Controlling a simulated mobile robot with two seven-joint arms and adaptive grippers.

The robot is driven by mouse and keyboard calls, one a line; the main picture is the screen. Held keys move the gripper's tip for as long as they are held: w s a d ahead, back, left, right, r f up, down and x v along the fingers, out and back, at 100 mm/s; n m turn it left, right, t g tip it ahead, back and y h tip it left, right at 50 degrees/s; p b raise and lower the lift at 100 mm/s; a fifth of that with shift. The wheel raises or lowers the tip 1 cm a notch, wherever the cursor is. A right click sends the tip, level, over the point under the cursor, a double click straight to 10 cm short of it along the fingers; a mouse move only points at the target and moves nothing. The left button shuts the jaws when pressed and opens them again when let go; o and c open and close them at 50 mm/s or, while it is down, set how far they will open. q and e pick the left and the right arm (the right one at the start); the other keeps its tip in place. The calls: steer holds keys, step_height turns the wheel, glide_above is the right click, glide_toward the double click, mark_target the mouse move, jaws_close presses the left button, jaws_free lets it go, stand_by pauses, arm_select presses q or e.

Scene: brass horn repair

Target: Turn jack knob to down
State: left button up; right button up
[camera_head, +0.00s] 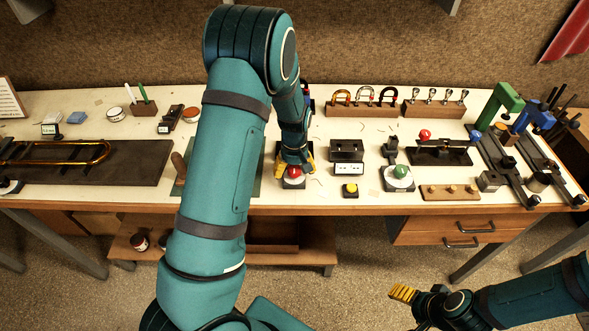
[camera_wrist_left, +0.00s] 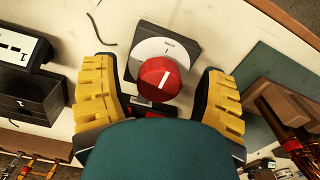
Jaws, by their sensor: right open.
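A red knob (camera_head: 293,171) with a white dial plate sits on a dark base near the table's front edge. In the left wrist view the knob (camera_wrist_left: 160,79) shows a short white line slanting up and to the right. The dial (camera_wrist_left: 163,50) has small marks, too small to read. My left gripper (camera_head: 294,163) is over the knob. In the left wrist view its yellow fingers stand open on either side, with visible gaps to the knob. My right gripper (camera_head: 402,293) is open and empty, low in front of the table. I cannot tell which knob is the jack knob.
A green knob on a white dial (camera_head: 401,172) and a yellow button (camera_head: 350,190) stand to the right. A black box (camera_head: 347,150) is beside the red knob. A brass slide (camera_head: 80,152) lies on a dark board at left. Clamps (camera_head: 505,100) crowd the right end.

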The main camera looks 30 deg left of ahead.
mark_target(295, 169)
arm_select(q)
step_height(295, 169, up, 12)
stand_by(0.7)
stand_by(0.4)
